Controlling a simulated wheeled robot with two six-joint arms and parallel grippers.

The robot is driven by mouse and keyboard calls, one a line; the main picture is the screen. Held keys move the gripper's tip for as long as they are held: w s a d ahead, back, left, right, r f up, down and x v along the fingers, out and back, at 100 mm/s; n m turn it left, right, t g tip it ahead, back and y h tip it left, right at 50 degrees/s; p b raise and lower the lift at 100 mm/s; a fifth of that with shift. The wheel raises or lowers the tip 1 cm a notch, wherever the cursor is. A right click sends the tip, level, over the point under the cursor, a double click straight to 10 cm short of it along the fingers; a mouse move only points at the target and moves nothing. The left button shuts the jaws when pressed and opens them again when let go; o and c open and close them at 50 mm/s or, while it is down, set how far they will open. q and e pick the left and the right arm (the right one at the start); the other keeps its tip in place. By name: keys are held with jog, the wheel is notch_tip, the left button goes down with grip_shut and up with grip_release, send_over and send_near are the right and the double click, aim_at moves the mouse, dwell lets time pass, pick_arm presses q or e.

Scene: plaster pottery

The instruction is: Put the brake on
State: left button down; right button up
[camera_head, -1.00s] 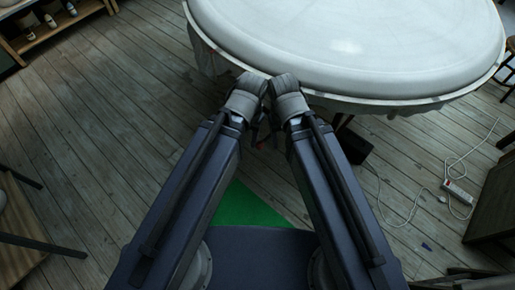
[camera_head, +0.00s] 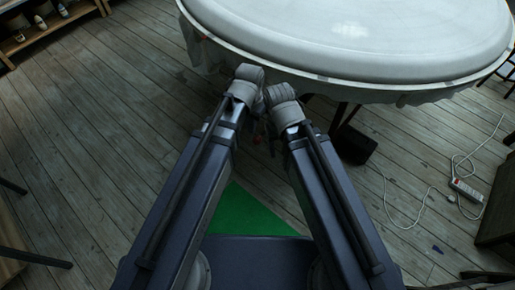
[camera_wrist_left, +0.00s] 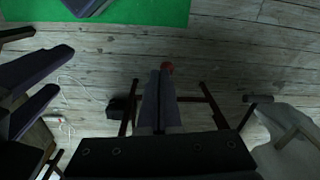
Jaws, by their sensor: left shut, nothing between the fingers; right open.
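My right gripper (camera_wrist_left: 61,73) is open and empty at the left of the left wrist view. In the head view, the ends of both arms are close together by the near rim of a large round white table (camera_head: 340,75), and the fingers are mostly hidden.
A black box (camera_head: 355,145) stands on the floor under the table's near side. A power strip (camera_head: 467,190) with a loose white cable lies at the right. A green patch (camera_head: 245,212) lies on the floor ahead of my base. Open plank floor is at the left.

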pick_arm(q)
jog(key=m+b, duration=0.1)
jog(key=b, duration=0.4)
send_near(256, 139)
jog(key=shift+a+f+t+h+b, duration=0.15)
jog(key=shift+f+t+h+b, duration=0.2)
jog(key=shift+f, duration=0.25)
pick_arm(e)
notch_tip(256, 139, down, 8)
jog(key=shift+r, duration=0.25)
pick_arm(q)
jog(key=shift+f, duration=0.1)
pick_arm(e)
jog(key=shift+f, duration=0.1)
pick_arm(q)
jog(key=f+b, duration=0.6)
jog(key=shift+w+d+f+b, duration=0.25)
jog(key=shift+w+f+b, duration=0.05)
jog(key=shift+f+b, duration=0.1)
pick_arm(e)
notch_tip(256, 139, down, 7)
